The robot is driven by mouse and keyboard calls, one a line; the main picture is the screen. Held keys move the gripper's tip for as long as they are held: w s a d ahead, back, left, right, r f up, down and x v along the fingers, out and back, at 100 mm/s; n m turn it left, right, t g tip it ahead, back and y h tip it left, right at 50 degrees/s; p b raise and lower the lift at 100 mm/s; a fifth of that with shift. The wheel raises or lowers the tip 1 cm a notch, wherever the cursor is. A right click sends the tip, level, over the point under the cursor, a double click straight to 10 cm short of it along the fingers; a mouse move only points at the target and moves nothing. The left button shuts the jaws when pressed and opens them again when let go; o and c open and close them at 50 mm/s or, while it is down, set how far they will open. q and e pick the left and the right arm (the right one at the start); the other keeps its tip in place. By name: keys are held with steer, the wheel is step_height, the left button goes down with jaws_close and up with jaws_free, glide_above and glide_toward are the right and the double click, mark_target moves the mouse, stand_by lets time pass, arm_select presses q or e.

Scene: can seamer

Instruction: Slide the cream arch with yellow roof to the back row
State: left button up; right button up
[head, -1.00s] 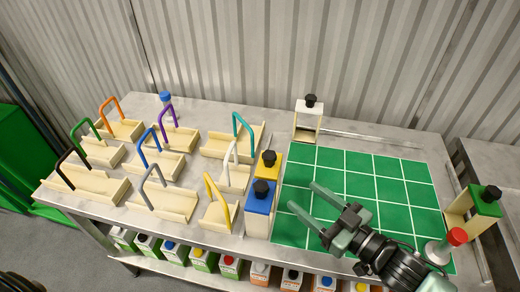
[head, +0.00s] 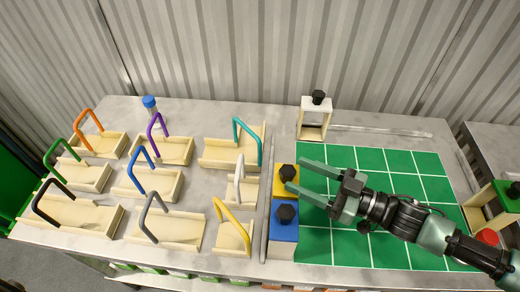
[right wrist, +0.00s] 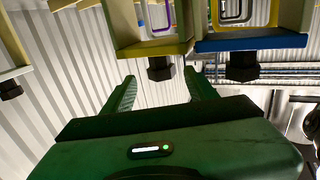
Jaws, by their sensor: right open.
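The cream arch with yellow roof (head: 287,207) stands at the left edge of the green grid mat (head: 390,190), behind the blue-roofed arch (head: 284,235). It has a black knob on top. My right gripper (head: 296,175) is open and empty, its fingertips pointing left on either side of that knob in the head view. In the right wrist view the yellow-roofed arch (right wrist: 150,47) hangs inverted with its knob between and beyond the open fingers (right wrist: 162,88). I cannot tell whether they touch the knob. My left gripper is not in view.
A white-roofed arch (head: 315,105) stands at the back and a green-roofed arch (head: 510,195) at the right. Wooden trays with coloured handles, such as the teal one (head: 220,155), fill the left. A rail (head: 266,215) runs beside the arches. The mat's far part is clear.

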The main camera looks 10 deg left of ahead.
mark_target(275, 175)
steer(key=p+x, duration=0.2)
steer(key=x, duration=0.5)
steer(key=shift+s, duration=0.1)
steer(key=shift+d, duration=0.1)
jaws_close()
stand_by(1.2)
